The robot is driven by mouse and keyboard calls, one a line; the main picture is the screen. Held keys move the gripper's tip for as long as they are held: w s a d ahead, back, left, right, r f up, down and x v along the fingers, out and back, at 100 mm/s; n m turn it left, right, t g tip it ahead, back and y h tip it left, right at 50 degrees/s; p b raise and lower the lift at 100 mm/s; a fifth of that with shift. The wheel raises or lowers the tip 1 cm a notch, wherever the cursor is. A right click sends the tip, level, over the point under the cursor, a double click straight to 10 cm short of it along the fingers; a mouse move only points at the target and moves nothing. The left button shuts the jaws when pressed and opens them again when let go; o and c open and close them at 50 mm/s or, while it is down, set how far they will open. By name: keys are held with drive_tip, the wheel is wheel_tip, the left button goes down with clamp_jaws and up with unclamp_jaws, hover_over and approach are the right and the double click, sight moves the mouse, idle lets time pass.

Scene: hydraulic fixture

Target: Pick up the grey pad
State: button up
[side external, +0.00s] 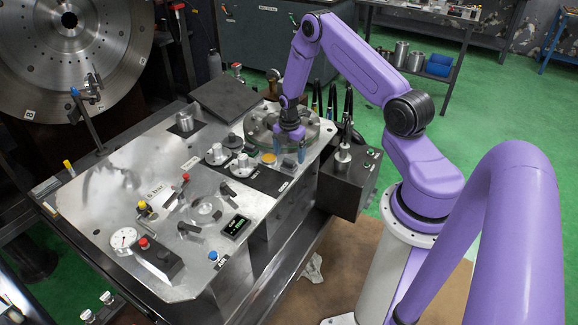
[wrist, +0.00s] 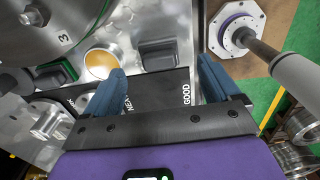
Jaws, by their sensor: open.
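The grey pad (wrist: 158,55) is a small dark grey block with rounded corners, lying flat on the metal panel. In the wrist view it sits ahead of my gripper (wrist: 161,72), between the lines of the two blue fingers. My gripper is open and empty. In the side view my gripper (side external: 289,150) points down over the panel's right end, and the grey pad (side external: 289,163) is a small dark patch near the fingertips. I cannot tell the exact height of the fingers above it.
An amber disc (wrist: 100,64) lies left of the pad. A black strip (wrist: 150,88) with white lettering runs near the fingers. A round bolted flange (side external: 258,126) is close behind my gripper. Knobs (side external: 216,152) stand to its left. A grey box (side external: 345,180) with a lever is at right.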

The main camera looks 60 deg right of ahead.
sight(289, 160)
drive_tip(key=shift+f, duration=2.2)
drive_tip(key=shift+c, duration=0.3)
drive_tip(key=c, duration=1.1)
drive_tip(key=shift+w+r, duration=0.1)
drive_tip(key=shift+r, duration=0.7)
drive_tip(key=s+a+r, duration=0.3)
drive_tip(key=s+r, duration=0.2)
drive_tip(key=s, duration=0.1)
drive_tip(key=s+a+r, duration=0.3)
drive_tip(key=s+r, duration=0.3)
drive_tip(key=shift+s+a+r, duration=0.2)
drive_tip(key=shift+s+a, duration=0.05)
